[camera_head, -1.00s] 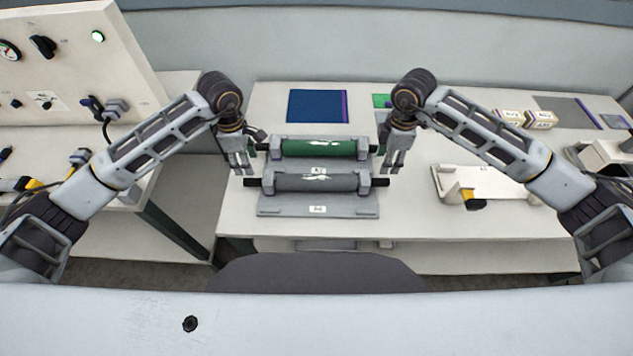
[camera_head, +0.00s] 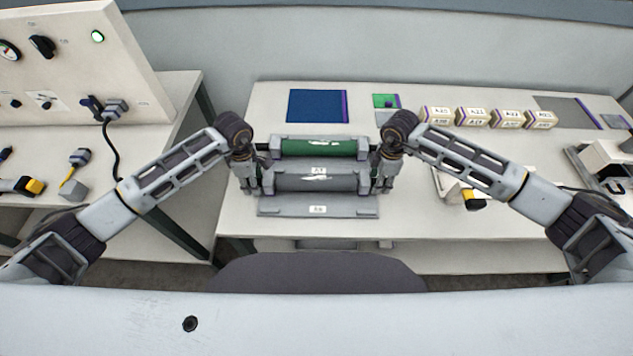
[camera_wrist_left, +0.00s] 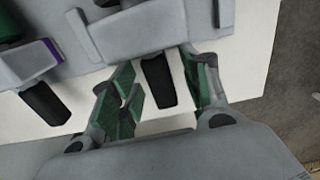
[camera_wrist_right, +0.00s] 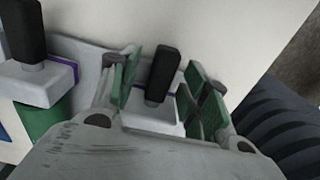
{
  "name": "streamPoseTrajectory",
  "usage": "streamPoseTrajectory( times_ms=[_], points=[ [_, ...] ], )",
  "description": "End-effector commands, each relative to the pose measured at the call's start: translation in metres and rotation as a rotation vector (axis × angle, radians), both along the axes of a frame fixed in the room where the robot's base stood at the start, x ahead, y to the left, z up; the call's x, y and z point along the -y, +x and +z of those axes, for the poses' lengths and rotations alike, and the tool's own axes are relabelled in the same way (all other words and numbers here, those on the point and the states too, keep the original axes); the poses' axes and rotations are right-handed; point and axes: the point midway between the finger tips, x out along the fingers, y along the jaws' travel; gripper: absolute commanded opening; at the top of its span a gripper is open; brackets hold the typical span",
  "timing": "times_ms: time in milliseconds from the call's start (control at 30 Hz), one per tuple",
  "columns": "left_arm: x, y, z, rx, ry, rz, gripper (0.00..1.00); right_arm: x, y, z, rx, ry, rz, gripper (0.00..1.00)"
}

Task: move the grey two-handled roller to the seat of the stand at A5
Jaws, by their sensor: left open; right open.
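The grey roller (camera_head: 316,179) lies across the front grey stand (camera_head: 318,206). Its black handle ends show in the left wrist view (camera_wrist_left: 158,82) and in the right wrist view (camera_wrist_right: 160,75). My left gripper (camera_head: 255,187) is open, with its fingers on either side of the left handle. My right gripper (camera_head: 382,187) is open, with its fingers on either side of the right handle. I cannot tell whether any finger touches a handle. The stand labels are too small to read surely, so I cannot tell which is A5.
A green roller (camera_head: 318,147) lies on a stand just behind the grey one. A blue panel (camera_head: 317,106) and several labelled boxes (camera_head: 473,117) are at the back of the table. A low fixture with a yellow-and-black part (camera_head: 472,198) stands at right.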

Motion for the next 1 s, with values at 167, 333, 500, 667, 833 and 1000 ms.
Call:
streamPoseTrajectory(
  times_ms=[167, 333, 500, 667, 833, 1000],
  points=[
    [0.0000, -0.0003, -0.0038, 0.000, 0.000, 0.000, 0.46, -0.0001, -0.0002, -0.0036, 0.000, 0.000, 0.000, 0.46],
    [0.0000, -0.0003, -0.0037, 0.000, 0.000, 0.000, 0.46, -0.0001, -0.0002, -0.0037, -0.001, 0.000, 0.000, 0.46],
    [0.0001, -0.0002, -0.0036, 0.000, 0.000, 0.000, 0.31, -0.0001, -0.0003, -0.0036, -0.001, 0.000, 0.000, 0.31],
    [0.0001, -0.0002, -0.0034, 0.000, 0.000, 0.000, 0.10, 0.0000, -0.0003, -0.0036, -0.001, 0.000, 0.000, 0.10],
    [0.0001, -0.0001, -0.0033, 0.000, 0.000, 0.000, 0.00, 0.0000, -0.0003, -0.0035, -0.001, 0.000, 0.000, 0.00],
    [0.0000, 0.0000, -0.0033, 0.000, 0.000, 0.000, 0.00, 0.0000, -0.0003, -0.0035, -0.001, 0.000, 0.000, 0.00]
  ],
)
